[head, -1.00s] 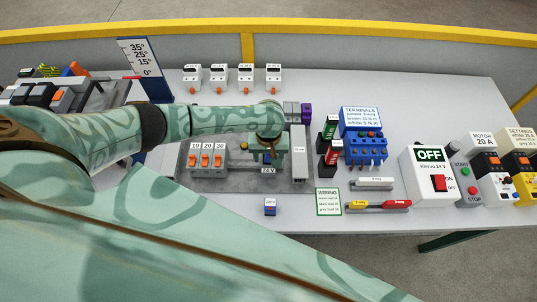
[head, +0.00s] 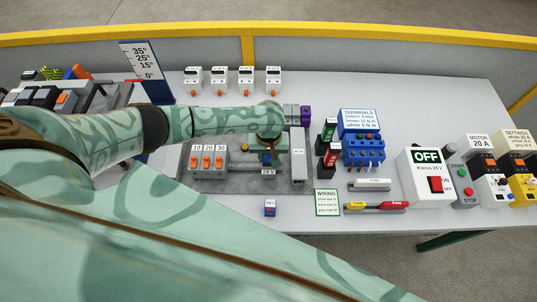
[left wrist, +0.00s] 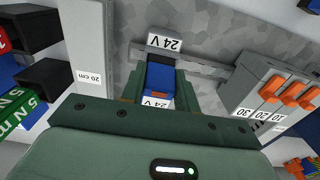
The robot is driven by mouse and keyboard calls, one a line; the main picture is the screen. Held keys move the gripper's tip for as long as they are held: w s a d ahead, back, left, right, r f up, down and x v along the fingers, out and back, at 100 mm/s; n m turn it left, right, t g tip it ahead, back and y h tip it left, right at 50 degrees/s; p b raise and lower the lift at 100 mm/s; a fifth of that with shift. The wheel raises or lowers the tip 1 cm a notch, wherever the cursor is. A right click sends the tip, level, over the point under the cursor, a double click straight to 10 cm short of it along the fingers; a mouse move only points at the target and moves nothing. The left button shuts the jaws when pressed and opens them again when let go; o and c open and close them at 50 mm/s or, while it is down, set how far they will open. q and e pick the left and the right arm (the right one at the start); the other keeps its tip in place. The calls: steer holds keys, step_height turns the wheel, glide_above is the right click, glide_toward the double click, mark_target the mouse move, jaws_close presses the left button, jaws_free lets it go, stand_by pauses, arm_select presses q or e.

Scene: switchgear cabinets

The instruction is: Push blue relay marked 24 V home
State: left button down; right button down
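The blue relay (left wrist: 160,78) with a white 24 V tag shows between the green fingers of my left gripper (left wrist: 160,88) in the left wrist view. The fingers flank it closely on both sides and appear shut on it. It is at the rail, right by the 24 V slot label (left wrist: 165,43). In the head view my left gripper (head: 266,157) points down over the grey mounting plate (head: 232,184), and only a bit of blue shows under it. How deep the relay sits is hidden. My right gripper is out of view.
Breakers marked 10, 20, 30 (head: 208,160) stand left of the gripper, and a grey duct (head: 299,153) stands close on its right. Another small blue block (head: 270,208) lies at the front. The blue terminal block (head: 362,150) and OFF box (head: 427,175) are farther right.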

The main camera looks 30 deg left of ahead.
arm_select(q)
steer(key=shift+f, duration=0.25)
stand_by(0.5)
steer(key=c, duration=1)
jaws_free()
steer(key=shift+s, duration=0.1)
steer(key=shift+o, duration=0.2)
steer(key=shift+f, duration=0.1)
steer(key=shift+r, duration=0.2)
steer(key=shift+r+p, duration=0.6)
steer(key=shift+p, duration=0.5)
jaws_close()
